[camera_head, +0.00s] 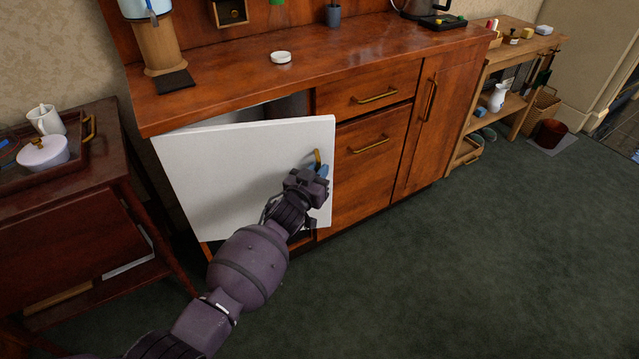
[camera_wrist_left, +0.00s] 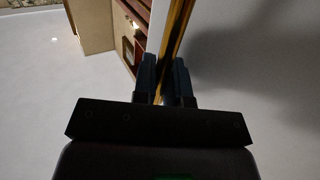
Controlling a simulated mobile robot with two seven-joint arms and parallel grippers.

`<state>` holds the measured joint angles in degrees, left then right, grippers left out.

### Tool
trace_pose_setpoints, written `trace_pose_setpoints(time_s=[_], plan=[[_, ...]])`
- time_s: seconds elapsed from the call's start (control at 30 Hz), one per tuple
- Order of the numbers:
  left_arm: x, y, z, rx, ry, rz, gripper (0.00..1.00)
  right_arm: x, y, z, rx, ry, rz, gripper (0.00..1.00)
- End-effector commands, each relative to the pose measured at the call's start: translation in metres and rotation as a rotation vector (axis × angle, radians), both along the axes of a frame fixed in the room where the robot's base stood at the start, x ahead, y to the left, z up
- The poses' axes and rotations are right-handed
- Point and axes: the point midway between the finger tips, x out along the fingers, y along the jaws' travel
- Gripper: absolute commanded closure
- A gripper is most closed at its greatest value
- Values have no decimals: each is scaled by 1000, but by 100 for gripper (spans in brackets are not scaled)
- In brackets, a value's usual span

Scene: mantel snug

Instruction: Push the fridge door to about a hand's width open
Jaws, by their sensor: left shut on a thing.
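The fridge door (camera_head: 235,165) is a white panel under the left end of the wooden counter. It stands partly open, swung out from the cabinet front, with a dark gap behind its top edge. My left gripper (camera_head: 322,172) is at the door's right side, shut on its brass handle (camera_head: 317,157). In the left wrist view the brass handle (camera_wrist_left: 178,35) runs between the two fingers (camera_wrist_left: 165,80), beside the white door face (camera_wrist_left: 250,60). The lower part of the handle is hidden by the gripper. My right gripper is not in view.
Wooden drawers (camera_head: 370,145) with brass handles adjoin the fridge on the right. A dark side table (camera_head: 85,200) with a teapot (camera_head: 43,152) stands close on the left. The green carpet (camera_head: 450,260) is clear in front and to the right.

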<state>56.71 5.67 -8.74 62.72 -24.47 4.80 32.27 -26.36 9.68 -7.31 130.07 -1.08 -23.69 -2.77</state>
Motion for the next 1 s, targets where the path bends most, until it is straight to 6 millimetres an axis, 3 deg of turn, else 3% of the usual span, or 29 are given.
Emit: trace_pose_setpoints(time_s=[0.03, 0.33, 0.9, 0.93, 1.0], plan=[[8, 2, -7, 5, 4, 0, 100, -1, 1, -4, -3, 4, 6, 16], [37, 8, -3, 6, 2, 1, 100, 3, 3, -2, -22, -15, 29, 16], [44, 11, -1, 5, 0, 3, 100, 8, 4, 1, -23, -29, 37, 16], [44, 11, -1, 5, 0, 3, 83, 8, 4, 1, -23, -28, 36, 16], [44, 11, -1, 4, 0, 3, 72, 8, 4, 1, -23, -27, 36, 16]])
